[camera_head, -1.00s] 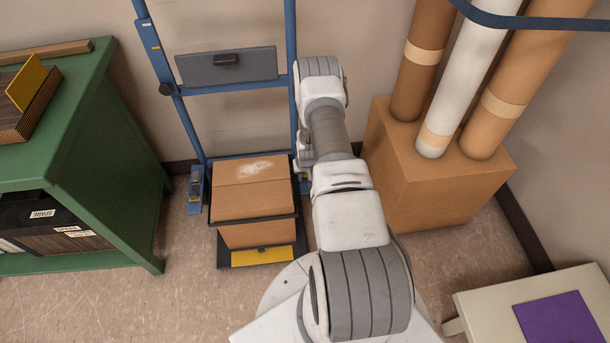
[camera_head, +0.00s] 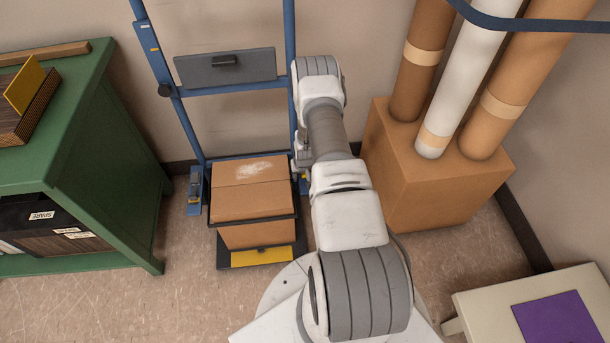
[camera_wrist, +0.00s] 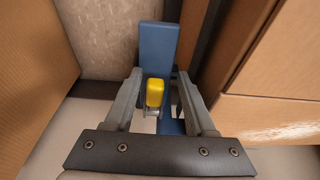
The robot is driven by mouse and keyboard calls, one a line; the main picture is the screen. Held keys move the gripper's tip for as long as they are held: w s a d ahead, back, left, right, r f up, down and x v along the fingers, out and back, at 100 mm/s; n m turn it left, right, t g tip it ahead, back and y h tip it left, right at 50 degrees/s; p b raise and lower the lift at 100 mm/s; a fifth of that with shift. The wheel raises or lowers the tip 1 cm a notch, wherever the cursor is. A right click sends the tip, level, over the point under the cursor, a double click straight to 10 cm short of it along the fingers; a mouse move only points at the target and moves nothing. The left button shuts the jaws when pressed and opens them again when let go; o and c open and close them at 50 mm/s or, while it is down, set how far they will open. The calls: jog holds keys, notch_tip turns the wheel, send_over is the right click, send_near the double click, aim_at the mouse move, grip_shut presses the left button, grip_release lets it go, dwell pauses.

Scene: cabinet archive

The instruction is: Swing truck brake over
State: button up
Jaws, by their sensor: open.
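The blue hand truck (camera_head: 180,90) stands against the back wall with a cardboard box (camera_head: 252,200) on its low platform. In the wrist view, a yellow-tipped brake lever (camera_wrist: 155,93) stands in front of a blue upright plate (camera_wrist: 158,48). My gripper (camera_wrist: 158,82) is open, with one finger on each side of the yellow tip; whether either finger touches it I cannot tell. In the head view my arm hides most of the gripper and this brake at the truck's right side. A similar bracket (camera_head: 194,190) shows at the truck's left foot.
A green cabinet (camera_head: 100,150) stands at the left. A brown carton (camera_head: 430,185) with tall tubes (camera_head: 425,50) is right of my arm. A pale low unit with a purple sheet (camera_head: 558,320) is at lower right. Cardboard surfaces flank my gripper closely in the wrist view.

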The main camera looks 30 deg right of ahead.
jog(key=shift+s+d+r+p, duration=0.1)
jog(key=shift+r+p, duration=0.7)
jog(key=shift+r, duration=0.75)
jog(key=shift+s+d+r+p, duration=0.1)
jog(key=shift+r+p, duration=0.7)
jog(key=shift+r, duration=0.7)
jog(key=shift+r, duration=0.15)
jog(key=p+v, duration=0.5)
jog(key=v, duration=1.2)
jog(key=shift+p, duration=0.35)
jog(key=shift+a, duration=0.1)
